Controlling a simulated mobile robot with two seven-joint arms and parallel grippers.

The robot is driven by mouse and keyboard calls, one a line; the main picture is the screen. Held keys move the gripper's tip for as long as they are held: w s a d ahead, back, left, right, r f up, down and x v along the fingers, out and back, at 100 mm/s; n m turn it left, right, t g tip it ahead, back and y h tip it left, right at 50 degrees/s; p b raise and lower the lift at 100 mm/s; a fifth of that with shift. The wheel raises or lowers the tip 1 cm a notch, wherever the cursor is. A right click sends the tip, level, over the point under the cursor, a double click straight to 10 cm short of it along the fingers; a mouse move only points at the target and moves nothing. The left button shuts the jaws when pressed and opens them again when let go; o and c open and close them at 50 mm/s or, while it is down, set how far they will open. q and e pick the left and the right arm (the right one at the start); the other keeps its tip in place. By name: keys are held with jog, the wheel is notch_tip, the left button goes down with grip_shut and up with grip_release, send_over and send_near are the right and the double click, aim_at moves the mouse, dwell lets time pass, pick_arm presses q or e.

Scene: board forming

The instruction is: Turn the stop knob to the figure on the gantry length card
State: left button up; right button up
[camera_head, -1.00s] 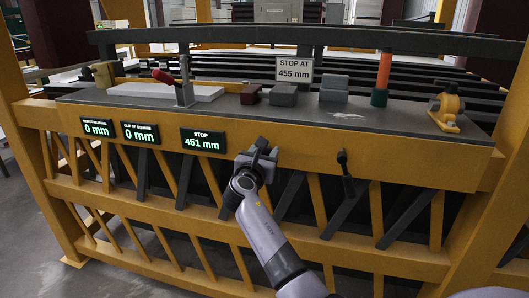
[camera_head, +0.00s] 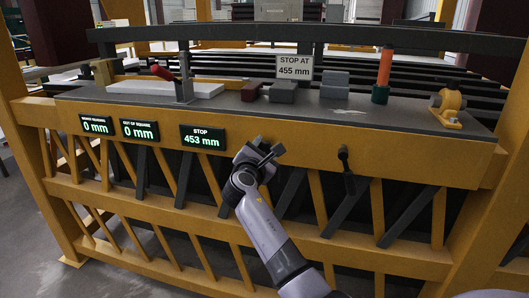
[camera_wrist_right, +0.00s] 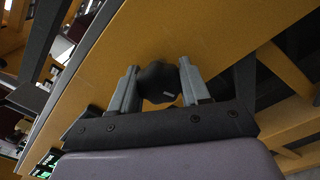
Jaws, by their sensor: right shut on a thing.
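The stop knob (camera_wrist_right: 158,84) is black with a small pale mark. In the right wrist view it sits between the two fingers of my right gripper (camera_wrist_right: 157,88), which is shut on it. In the head view my right gripper (camera_head: 262,153) is at the yellow front beam and hides most of the knob. The gantry length card (camera_head: 294,67) is white and reads "STOP AT 455 mm". The stop display (camera_head: 203,137) reads 453 mm in green. My left gripper is not in view.
Two more displays (camera_head: 95,125) and (camera_head: 140,131) both read 0 mm. A black lever (camera_head: 346,170) hangs on the beam right of my gripper. On the bench top (camera_head: 350,115) stand a red-handled clamp (camera_head: 184,80), grey blocks (camera_head: 334,85), an orange-handled tool (camera_head: 382,75) and a yellow clamp (camera_head: 447,107).

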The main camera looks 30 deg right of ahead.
jog(key=shift+d+r+m+b, duration=0.1)
jog(key=shift+m+b, duration=0.35)
jog(key=shift+m, duration=0.75)
jog(key=shift+s+m, duration=0.1)
jog(key=shift+m, duration=0.4)
jog(key=shift+m+b, duration=0.3)
jog(key=shift+r, duration=0.1)
jog(key=o, duration=1.1)
jog(key=shift+s, duration=0.1)
jog(key=shift+c, duration=0.2)
